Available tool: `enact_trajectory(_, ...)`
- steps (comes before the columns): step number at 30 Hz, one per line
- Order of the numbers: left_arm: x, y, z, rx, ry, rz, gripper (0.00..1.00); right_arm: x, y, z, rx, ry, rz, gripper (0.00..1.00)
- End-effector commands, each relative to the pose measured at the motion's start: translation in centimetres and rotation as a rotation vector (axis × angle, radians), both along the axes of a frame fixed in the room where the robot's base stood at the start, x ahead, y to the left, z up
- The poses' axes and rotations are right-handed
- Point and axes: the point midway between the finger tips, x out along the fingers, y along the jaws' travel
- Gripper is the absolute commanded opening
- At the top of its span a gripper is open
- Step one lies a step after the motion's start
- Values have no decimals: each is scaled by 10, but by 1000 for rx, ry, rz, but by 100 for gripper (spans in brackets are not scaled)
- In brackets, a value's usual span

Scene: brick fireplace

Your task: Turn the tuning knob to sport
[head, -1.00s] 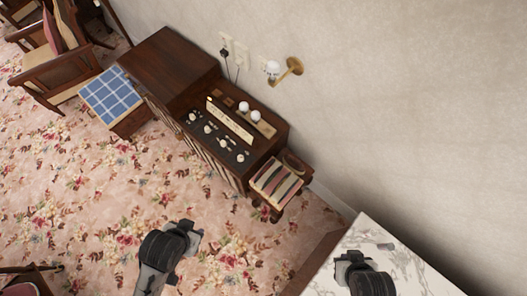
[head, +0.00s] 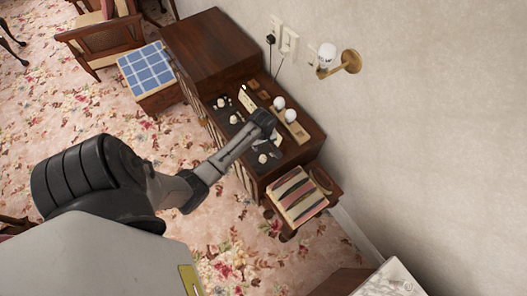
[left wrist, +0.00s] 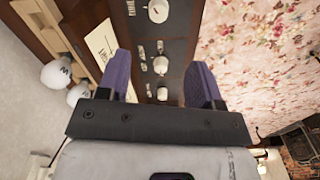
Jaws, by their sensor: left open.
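A dark wooden radio cabinet (head: 225,47) stands against the wall in the head view. Its dark control panel (left wrist: 182,28) carries a row of white knobs, including one at the far end (head: 221,102) and one at the near end (head: 262,158). The labels are too small to read, so I cannot tell which is the tuning knob. My left gripper (left wrist: 162,78) is open above the panel. In the left wrist view, white knobs (left wrist: 161,64) show between its two purple fingers, with no clear contact. A larger knob (left wrist: 158,11) lies beyond the fingertips. My right gripper is not in view.
Two white bulbs (head: 279,103) stand on a wooden strip behind the panel, beside a pale dial plate (left wrist: 101,46). A wall lamp (head: 328,56) projects above. A striped stool (head: 298,195) and a blue checked stool (head: 147,67) flank the cabinet. Floral carpet lies open in front.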

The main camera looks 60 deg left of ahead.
Motion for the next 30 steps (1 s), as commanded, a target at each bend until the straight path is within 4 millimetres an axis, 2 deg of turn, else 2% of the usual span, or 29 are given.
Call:
enact_trajectory(1, 3, 3, -8, -9, 2, 32, 60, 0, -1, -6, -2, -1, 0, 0)
enact_trajectory(8, 5, 6, -36, -21, 8, 76, 60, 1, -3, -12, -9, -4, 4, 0)
enact_trajectory(21, 4, 7, -115, -19, 8, 72, 60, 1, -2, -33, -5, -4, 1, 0)
enact_trajectory(30, 4, 6, -142, -18, 6, 72, 60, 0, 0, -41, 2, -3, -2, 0)
